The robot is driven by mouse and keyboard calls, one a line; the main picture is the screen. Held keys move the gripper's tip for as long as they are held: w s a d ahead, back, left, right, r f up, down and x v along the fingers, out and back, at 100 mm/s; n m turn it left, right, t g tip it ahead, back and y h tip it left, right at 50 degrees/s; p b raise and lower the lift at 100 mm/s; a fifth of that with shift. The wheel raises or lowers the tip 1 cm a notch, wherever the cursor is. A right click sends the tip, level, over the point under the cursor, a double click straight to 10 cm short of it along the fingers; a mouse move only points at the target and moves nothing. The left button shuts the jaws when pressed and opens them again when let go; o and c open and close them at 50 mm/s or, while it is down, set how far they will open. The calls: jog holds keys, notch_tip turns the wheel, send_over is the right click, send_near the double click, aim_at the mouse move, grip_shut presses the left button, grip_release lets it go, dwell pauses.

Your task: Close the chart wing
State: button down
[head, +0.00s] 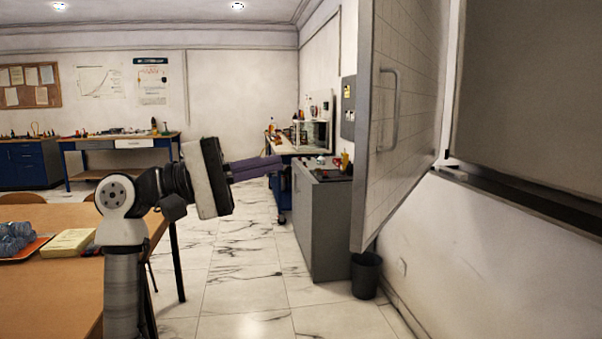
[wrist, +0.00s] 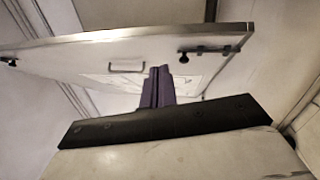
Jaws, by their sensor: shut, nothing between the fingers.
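The chart wing (head: 412,60) stands swung open, jutting out from the right wall in the head view. Its pale, grid-lined face with a metal edge shows, and a grey bar handle (head: 388,110) is on that face. In the wrist view the wing (wrist: 60,58) spans the upper part, with its handle (wrist: 127,67) left of my fingers and a small latch bar (wrist: 215,49) at its right. My gripper (head: 280,163) is shut and empty, its purple fingers pointing right, left of the wing and apart from the handle. The fingers (wrist: 160,72) overlap the wing in the wrist view.
A large dark board (head: 530,95) is on the wall right of the wing, above a ledge. A grey cabinet (head: 325,225) and a black bin (head: 366,275) stand below and behind the wing. A wooden table (head: 50,290) is at left. Tiled floor between is clear.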

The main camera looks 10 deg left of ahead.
jog(key=w+d+f+y+p, duration=0.2)
jog(key=w+d+p, duration=0.2)
jog(key=d, duration=0.7)
jog(key=shift+w+f+m+t+y, duration=0.25)
jog(key=shift+w+m+t+y, duration=0.05)
jog(key=shift+w, duration=0.05)
jog(key=shift+d, duration=0.15)
